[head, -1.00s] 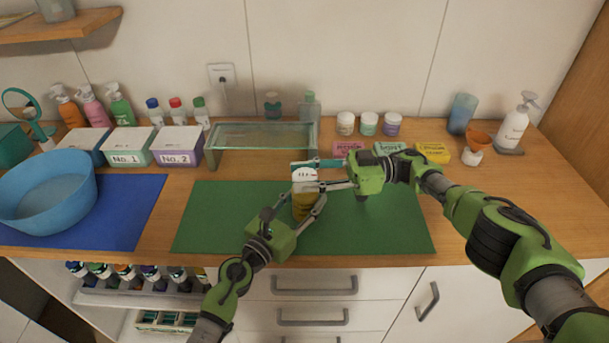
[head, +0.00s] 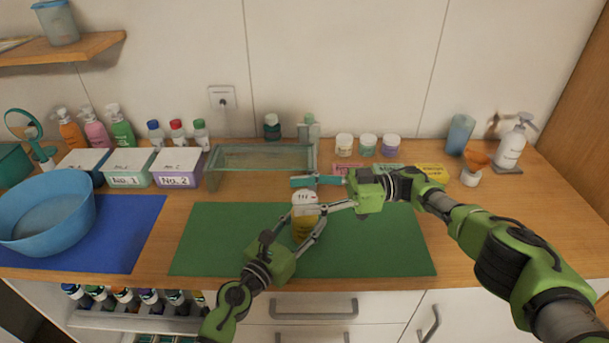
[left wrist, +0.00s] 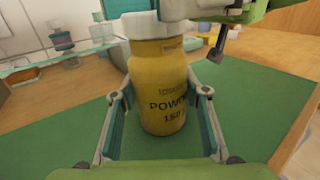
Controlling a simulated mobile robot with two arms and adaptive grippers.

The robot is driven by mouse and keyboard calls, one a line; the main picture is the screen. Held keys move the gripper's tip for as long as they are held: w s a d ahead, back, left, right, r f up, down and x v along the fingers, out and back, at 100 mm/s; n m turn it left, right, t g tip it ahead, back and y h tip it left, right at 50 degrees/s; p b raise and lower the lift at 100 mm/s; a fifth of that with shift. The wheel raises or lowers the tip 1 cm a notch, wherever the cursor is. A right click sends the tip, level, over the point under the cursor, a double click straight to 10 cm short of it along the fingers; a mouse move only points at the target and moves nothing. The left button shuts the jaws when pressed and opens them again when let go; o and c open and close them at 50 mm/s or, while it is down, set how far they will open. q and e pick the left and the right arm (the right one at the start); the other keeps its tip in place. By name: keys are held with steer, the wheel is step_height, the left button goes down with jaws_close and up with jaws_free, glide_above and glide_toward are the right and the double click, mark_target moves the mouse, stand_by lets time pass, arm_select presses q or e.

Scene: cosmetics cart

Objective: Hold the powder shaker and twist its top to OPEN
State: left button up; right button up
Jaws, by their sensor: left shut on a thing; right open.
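The powder shaker (head: 303,228) is an upright yellow jar with a white top (head: 304,198), above the green mat (head: 385,245). My left gripper (head: 303,236) is shut on its yellow body, with a finger on either side. The left wrist view shows the jar (left wrist: 160,95) between the teal finger pads, its "POWDER" label facing the camera. My right gripper (head: 318,193) is open at the height of the white top, coming from the right, one finger behind it and one at its near right side. In the left wrist view the right gripper partly hides the top (left wrist: 145,26).
A glass-topped stand (head: 262,157) is behind the mat. Small jars and coloured boxes, including a yellow one (head: 430,172), stand behind my right arm. A blue bowl (head: 45,210) sits on the blue mat (head: 125,235) at left. The green mat's right part is clear.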

mark_target(305, 197)
step_height(305, 197, up, 9)
steer(key=shift+f, duration=0.1)
stand_by(0.4)
arm_select(q)
steer(key=o, duration=1.2)
steer(key=shift+o, duration=0.2)
